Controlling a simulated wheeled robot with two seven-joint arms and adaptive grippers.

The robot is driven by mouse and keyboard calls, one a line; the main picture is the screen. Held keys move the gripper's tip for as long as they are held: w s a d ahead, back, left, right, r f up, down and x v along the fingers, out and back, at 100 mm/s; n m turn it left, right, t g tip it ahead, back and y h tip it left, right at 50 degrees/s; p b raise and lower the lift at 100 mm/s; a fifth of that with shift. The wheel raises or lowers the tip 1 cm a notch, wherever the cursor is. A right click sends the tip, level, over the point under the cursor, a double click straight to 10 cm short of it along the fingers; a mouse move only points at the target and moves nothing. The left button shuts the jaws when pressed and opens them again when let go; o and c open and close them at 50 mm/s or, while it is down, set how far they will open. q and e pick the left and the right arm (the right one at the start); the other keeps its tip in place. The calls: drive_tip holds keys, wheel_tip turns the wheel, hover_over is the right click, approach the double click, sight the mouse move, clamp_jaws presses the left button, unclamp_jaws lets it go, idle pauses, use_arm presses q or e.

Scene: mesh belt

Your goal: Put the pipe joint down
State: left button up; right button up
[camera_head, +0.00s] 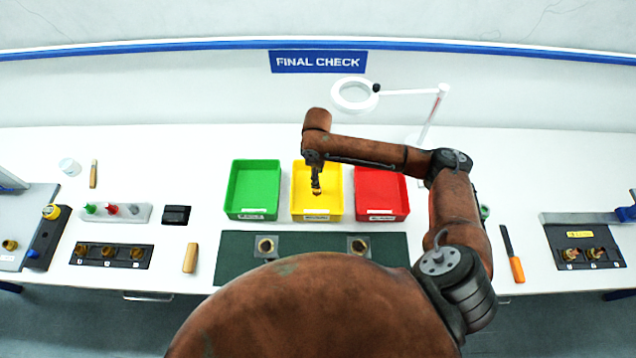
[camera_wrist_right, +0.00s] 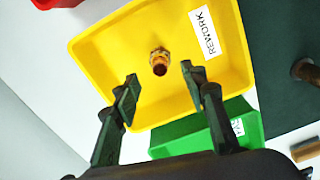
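The brass pipe joint (camera_wrist_right: 159,61) is over or in the yellow bin, whose label reads REWORK (camera_wrist_right: 205,33). In the wrist view it shows just beyond my right fingertips, apart from both; I cannot tell whether it rests on the bin floor. My right gripper (camera_wrist_right: 158,80) is open, its two dark fingers spread above the bin. In the head view my right gripper (camera_head: 316,186) points down into the yellow bin (camera_head: 332,208), with the brass piece at its tips. My left gripper is not in view.
A green bin (camera_head: 253,215) stands left and a red bin (camera_head: 388,215) right of the yellow one. A dark green mat (camera_head: 320,242) with two brass-topped fixtures lies in front. A ring magnifier lamp (camera_head: 354,95) stands behind. An orange-handled tool (camera_head: 516,268) lies right.

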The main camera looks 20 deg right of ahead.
drive_tip(key=shift+r, duration=2.15)
